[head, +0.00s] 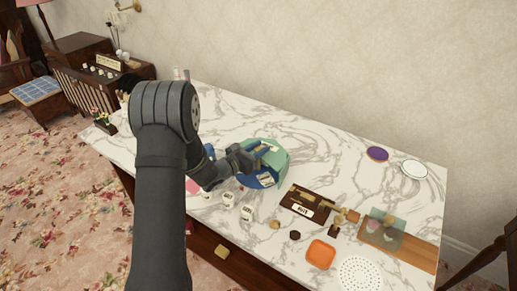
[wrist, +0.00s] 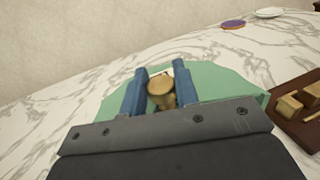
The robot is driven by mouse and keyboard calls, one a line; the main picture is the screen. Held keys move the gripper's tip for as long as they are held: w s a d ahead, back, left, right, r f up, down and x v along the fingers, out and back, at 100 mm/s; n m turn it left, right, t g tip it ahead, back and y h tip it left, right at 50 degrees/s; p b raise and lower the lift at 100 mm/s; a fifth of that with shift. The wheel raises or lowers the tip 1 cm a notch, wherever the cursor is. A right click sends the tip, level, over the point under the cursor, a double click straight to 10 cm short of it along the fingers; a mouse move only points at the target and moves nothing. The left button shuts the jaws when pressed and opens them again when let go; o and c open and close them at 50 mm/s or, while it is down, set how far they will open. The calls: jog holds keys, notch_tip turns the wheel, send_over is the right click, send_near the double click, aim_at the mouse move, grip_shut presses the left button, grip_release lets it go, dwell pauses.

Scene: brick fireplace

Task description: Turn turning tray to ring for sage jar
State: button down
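The turning tray (head: 279,158) is a round disc, part green and part blue, on the marble table. Its green part (wrist: 225,80) also shows in the wrist view. Small white labels show near its rim, too small to read. My gripper (head: 243,160) is over the tray's left part. In the wrist view its two blue fingers (wrist: 160,85) stand close on both sides of a brass-coloured knob (wrist: 160,92), with no clear gap, so it appears shut on the knob. Small white labelled jars (head: 247,212) stand in front of the tray; I cannot tell which is sage. My arm hides the tray's left side.
A dark wooden box (head: 305,203) with wooden pieces sits right of the tray. Farther right are an orange dish (head: 321,254), a white perforated disc (head: 360,274) and a wooden board (head: 425,252). A purple disc (head: 377,154) and white plate (head: 414,169) lie behind. Bare marble lies behind the tray.

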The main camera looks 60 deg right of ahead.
jog(key=shift+m+g, duration=0.4)
jog(key=shift+g, duration=0.2)
jog(key=m+g+y, duration=0.2)
jog(key=g, duration=0.1)
jog(key=shift+m+g, duration=0.3)
jog(key=shift+g, duration=0.1)
jog(key=shift+m+g+y, duration=1.3)
jog(key=shift+g, duration=0.3)
jog(key=shift+y, duration=0.3)
jog(key=c, duration=1.1)
grip_release()
jog(key=v, duration=1.7)
jog(key=shift+w+a+f, duration=0.15)
jog(key=shift+w+f, duration=0.05)
jog(key=shift+f, duration=0.1)
